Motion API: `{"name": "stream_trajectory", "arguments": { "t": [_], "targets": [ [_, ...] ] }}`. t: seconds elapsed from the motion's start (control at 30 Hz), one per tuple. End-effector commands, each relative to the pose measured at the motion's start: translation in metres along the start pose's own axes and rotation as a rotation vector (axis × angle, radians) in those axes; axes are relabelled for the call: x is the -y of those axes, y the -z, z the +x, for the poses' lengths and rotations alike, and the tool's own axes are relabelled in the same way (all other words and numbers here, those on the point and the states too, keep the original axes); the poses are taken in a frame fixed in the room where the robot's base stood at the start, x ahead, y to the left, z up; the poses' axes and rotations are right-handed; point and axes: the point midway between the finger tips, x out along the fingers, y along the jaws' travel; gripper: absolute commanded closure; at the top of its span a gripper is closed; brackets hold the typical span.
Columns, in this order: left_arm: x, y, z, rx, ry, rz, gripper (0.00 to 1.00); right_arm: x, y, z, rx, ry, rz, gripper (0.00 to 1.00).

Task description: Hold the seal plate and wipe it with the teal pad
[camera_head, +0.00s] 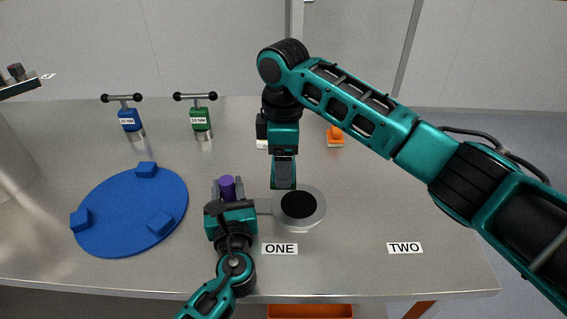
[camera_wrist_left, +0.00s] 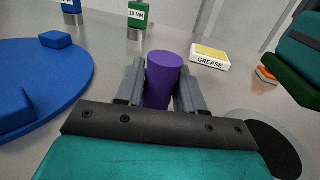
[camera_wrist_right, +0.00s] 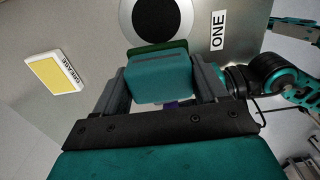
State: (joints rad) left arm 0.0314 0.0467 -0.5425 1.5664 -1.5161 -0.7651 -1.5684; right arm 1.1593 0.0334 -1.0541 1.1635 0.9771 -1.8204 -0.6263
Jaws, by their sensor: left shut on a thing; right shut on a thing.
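The seal plate (camera_head: 318,218), a silver disc with a black round centre, lies on the table behind the ONE label. A thin bar joins its left edge toward my left gripper (camera_head: 226,190). That gripper is shut on an upright purple handle (camera_wrist_left: 163,80), which also shows in the head view (camera_head: 227,187). My right gripper (camera_head: 284,160) points down above the plate's far left part, shut on the teal pad (camera_wrist_right: 160,82) with a dark green underside. I cannot tell whether the pad touches the plate. The left wrist view shows only part of the plate's black centre.
A blue round tray (camera_head: 110,215) with raised blocks lies at left. Behind it stand a blue tool (camera_head: 129,118) and a green 10 NM tool (camera_head: 200,118). A yellow-and-white GREASE box (camera_wrist_left: 210,56) and an orange object (camera_head: 335,136) are behind. Table around TWO (camera_head: 405,248) is clear.

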Motion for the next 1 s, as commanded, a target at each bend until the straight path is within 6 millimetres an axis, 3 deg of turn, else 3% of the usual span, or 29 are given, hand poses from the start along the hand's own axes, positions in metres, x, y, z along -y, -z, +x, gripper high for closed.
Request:
{"name": "stream_trajectory", "arguments": {
  "t": [0.3, 0.33, 0.6, 0.87, 1.0],
  "targets": [
    [0.000, 0.000, 0.000, 0.000, -0.001, 0.000, 0.99, 0.000, 0.000, 0.000, -0.001, 0.000, -0.001, 0.56],
    [0.000, 0.000, 0.000, 0.000, -0.001, 0.000, 0.61, 0.000, 0.000, 0.000, -0.001, 0.000, -0.001, 0.56],
    [0.000, 0.000, 0.000, 0.000, -0.001, 0.000, 0.35, 0.000, 0.000, 0.000, -0.001, 0.000, -0.001, 0.56],
    [0.000, -0.001, 0.000, 0.000, 0.000, 0.000, 0.33, 0.000, 0.000, 0.000, -0.001, 0.000, -0.001, 0.56],
    [0.000, -0.010, 0.000, 0.001, -0.002, -0.003, 0.33, 0.000, 0.000, 0.000, -0.001, 0.000, -0.001, 0.56]
  ]
}}
